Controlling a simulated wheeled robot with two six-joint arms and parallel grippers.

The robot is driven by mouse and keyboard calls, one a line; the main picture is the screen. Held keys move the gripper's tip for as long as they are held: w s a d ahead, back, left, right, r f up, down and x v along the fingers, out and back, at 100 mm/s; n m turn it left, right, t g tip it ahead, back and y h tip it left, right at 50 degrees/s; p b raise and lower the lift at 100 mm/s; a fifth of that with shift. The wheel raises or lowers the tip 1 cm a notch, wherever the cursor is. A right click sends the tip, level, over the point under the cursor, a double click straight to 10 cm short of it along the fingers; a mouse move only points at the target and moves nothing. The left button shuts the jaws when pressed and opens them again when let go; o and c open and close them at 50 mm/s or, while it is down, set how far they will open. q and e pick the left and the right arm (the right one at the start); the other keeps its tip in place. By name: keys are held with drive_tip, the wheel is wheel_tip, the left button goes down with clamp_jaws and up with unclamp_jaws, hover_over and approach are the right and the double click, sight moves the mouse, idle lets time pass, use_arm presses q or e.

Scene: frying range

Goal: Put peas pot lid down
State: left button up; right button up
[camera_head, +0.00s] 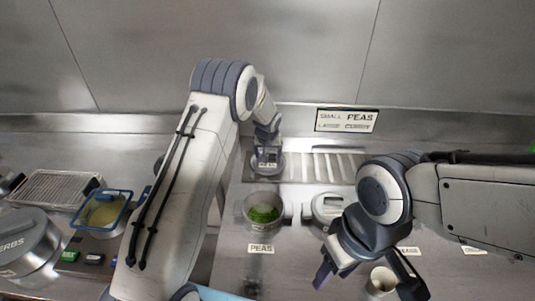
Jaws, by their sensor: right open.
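The peas pot (250,222) stands uncovered behind its PEAS label, with green peas (264,214) inside. A round grey lid (267,171) is at the left end of the slatted metal rack (318,166), behind the pot. My left gripper (267,156) is right above this lid, pointing down; its fingers are too small and hidden to tell whether they grip the knob. I cannot tell whether the lid touches the rack.
A second pot with its lid on (327,207) stands right of the peas pot, partly behind my right gripper. A small cup (381,281) is between the right fingers. A blue-framed basket (103,211) and a large herbs container (28,240) are at left. The rack's right part is clear.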

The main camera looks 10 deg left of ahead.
sight(268, 168)
use_arm(q)
drive_tip(key=shift+o, duration=0.4)
drive_tip(key=shift+r, duration=0.25)
drive_tip(key=shift+s+r, duration=0.1)
drive_tip(key=shift+r, duration=0.15)
drive_tip(key=a+b+v, duration=0.1)
drive_tip(key=b+v, duration=0.1)
drive_tip(key=v, duration=0.9)
drive_tip(key=s+d+r+m+g+h, duration=0.1)
drive_tip(key=s+d+r+m, duration=0.25)
drive_tip(key=s+d, duration=0.7)
drive_tip(key=s+d+r+m+g, duration=0.1)
drive_tip(key=s+m, duration=0.5)
drive_tip(key=s, duration=2.4)
drive_tip(key=d+g, duration=0.1)
drive_tip(key=g, duration=0.1)
drive_tip(key=shift+d+g+h, duration=0.2)
drive_tip(key=shift+g+h, duration=0.1)
drive_tip(key=shift+h, duration=0.1)
